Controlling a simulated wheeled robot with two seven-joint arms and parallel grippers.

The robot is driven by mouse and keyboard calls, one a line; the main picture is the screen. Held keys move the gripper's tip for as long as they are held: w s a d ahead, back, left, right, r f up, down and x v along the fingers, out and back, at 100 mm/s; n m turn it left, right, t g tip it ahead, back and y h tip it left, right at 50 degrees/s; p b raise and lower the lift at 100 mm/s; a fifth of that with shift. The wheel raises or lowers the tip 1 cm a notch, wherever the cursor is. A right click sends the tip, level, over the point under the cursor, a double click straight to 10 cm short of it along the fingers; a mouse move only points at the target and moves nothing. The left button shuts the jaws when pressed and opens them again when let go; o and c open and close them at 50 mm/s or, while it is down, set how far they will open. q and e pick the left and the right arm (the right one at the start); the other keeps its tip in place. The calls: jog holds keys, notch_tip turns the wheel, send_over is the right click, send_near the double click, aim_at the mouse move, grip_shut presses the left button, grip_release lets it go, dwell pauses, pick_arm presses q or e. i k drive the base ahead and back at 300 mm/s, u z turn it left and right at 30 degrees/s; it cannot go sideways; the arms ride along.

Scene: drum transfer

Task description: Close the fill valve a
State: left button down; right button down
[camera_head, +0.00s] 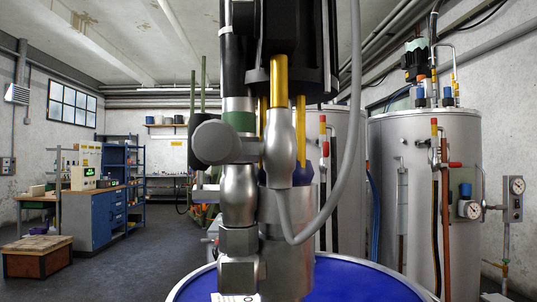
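Pipework with a silver valve-like fitting (239,190) hangs close in front of me in the middle of the view. It has a green ring (239,121) on its upper part and a hex nut (239,240) below. A round grey knob (212,142) sticks out at its left. I cannot tell whether this is fill valve a, or whether it is open or closed. Behind it are yellow rods, a black housing (300,40) and a silver cylinder (292,225). A blue drum top (365,285) with a pale rim is below. Neither gripper shows.
A grey hose (352,130) loops down at the right of the pipework. Silver tanks (405,190) with pipes and gauges (470,209) stand at the right. A blue workbench (92,215) and a low wooden crate (38,256) stand at the left. The floor (130,270) between is clear.

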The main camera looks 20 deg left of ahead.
aim_at(326, 144)
jog(key=u, duration=0.2)
jog(key=i, duration=0.25)
jog(key=u, duration=0.15)
jog(key=k, duration=1.7)
jog(key=z, duration=1.25)
jog(key=i, duration=4.3)
jog(key=u, duration=1.95)
jog(key=i, duration=1.7)
